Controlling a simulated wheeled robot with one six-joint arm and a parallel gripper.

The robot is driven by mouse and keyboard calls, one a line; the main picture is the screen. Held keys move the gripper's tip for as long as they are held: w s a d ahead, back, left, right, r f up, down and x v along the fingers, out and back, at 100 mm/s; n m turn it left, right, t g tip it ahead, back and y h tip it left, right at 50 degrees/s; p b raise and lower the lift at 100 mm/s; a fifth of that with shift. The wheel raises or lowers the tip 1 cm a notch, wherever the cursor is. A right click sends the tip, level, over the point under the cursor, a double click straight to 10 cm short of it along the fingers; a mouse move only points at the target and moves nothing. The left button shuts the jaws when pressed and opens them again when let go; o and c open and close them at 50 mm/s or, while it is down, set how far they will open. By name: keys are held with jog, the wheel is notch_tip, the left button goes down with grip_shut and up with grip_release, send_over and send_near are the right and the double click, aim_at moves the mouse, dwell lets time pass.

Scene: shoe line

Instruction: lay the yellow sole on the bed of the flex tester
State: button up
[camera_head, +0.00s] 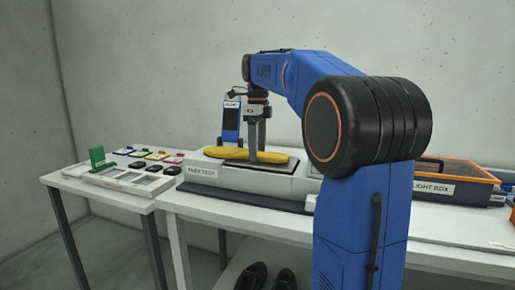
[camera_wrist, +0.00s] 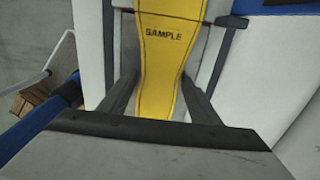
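The yellow sole (camera_head: 278,157) lies flat over the dark bed (camera_head: 288,166) of the flex tester (camera_head: 230,178), a grey machine with a label on its front. The wrist view shows the sole (camera_wrist: 163,60) lengthwise, marked "SAMPLE". I cannot tell if it rests fully on the bed or is just above it. My gripper (camera_head: 253,155) points straight down at the sole's middle. Its two fingers (camera_wrist: 160,78) stand on either side of the narrow waist, close to its edges. Whether they touch the sole I cannot tell.
A blue panel (camera_head: 231,118) stands upright behind the tester. Dark shoes (camera_head: 252,276) stand below.

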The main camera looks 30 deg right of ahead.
jog(key=shift+o, duration=1.2)
notch_tip(320, 180, up, 12)
